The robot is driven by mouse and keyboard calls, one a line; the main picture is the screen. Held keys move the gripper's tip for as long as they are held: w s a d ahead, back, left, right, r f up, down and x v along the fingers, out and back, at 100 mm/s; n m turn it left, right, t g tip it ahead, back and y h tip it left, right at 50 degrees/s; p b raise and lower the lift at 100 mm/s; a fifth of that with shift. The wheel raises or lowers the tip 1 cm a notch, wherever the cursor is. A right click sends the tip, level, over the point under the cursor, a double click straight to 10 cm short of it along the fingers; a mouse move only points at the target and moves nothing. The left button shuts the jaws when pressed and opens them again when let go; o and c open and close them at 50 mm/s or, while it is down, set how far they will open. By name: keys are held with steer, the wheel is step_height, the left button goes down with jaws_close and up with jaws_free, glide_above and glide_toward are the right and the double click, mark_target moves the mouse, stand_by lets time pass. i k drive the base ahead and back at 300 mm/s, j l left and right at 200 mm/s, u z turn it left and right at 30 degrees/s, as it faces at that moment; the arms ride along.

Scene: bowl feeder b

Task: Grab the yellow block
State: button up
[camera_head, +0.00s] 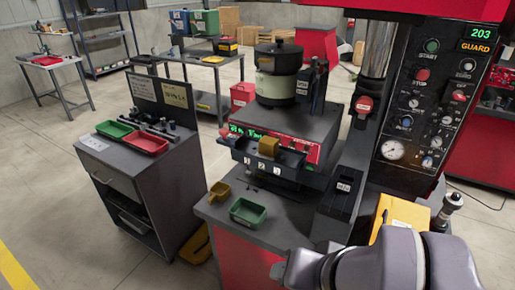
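A mustard-yellow block (268,147) sits at the front of the feeder machine, above the slots numbered 1, 2 and 3. A second small mustard-yellow piece (219,192), shaped like a scoop or cup, lies on the grey bench top to the left of a green tray. A larger bright yellow box (401,214) stands at the right, partly hidden behind my arm. I cannot tell for sure which of these is the yellow block of the task. My grey arm links show at the bottom right, apart from the two mustard pieces. My gripper is not visible.
The feeder machine (310,130) carries a dark bowl (279,56). A green tray (248,213) lies on the bench. A control panel (436,100) stands at the right. A cabinet at the left holds a red tray (147,143).

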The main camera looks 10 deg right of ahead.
mark_target(268, 146)
steer(key=i+j+z, duration=0.25)
steer(key=i+j, duration=0.25)
steer(key=j, duration=0.15)
steer(key=i+j+z, duration=0.15)
steer(key=j, duration=0.2)
steer(key=i+j+z, duration=0.15)
steer(key=j, duration=0.25)
steer(key=i, duration=0.1)
